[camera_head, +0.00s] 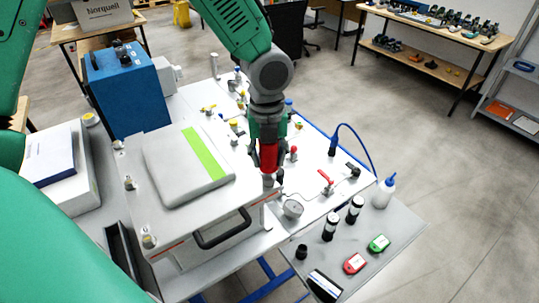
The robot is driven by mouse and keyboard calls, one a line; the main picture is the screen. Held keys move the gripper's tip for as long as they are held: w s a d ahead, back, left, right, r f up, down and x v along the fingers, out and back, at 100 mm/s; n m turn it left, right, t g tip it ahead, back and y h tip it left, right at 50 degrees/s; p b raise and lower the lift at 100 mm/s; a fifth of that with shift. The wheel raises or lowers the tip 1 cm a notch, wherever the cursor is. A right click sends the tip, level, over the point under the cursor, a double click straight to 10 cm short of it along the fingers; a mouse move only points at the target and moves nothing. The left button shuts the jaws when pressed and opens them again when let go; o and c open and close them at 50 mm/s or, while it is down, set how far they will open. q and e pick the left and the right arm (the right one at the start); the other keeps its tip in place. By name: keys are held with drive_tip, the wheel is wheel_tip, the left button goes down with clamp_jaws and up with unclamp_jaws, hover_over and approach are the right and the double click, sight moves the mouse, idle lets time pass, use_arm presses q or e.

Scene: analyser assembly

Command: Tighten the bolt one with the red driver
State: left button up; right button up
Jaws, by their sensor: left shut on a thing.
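My left gripper (266,128) is shut on the red driver (268,157) and points down at the right side of the analyser (205,215). The driver looks upright. Its grey lower end is by the analyser's right corner, and I cannot tell whether it touches a bolt there. Bolt one cannot be told apart; any bolt under the driver is hidden. Bolt-like fittings show along the analyser's left edge, one at the middle (130,183) and one at the front corner (148,240). My right gripper is not in view.
The panel right of the driver carries a gauge (292,208) and a red-handled valve (327,182). A white bottle (384,192), black cylinders (330,226) and red (355,263) and green (379,243) items stand further right. A blue box (125,88) stands behind left.

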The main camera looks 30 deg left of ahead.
use_arm(q)
clamp_jaws()
drive_tip(key=shift+r+m+p, duration=0.1)
drive_tip(key=shift+m+p, duration=0.3)
drive_tip(key=shift+m, duration=0.8)
drive_tip(key=m, duration=0.9)
drive_tip(key=shift+m, duration=0.3)
drive_tip(key=m, duration=0.4)
drive_tip(key=shift+d, duration=0.15)
drive_tip(key=shift+m, duration=0.6)
drive_tip(key=o, duration=0.8)
unclamp_jaws()
drive_tip(key=shift+c, duration=0.2)
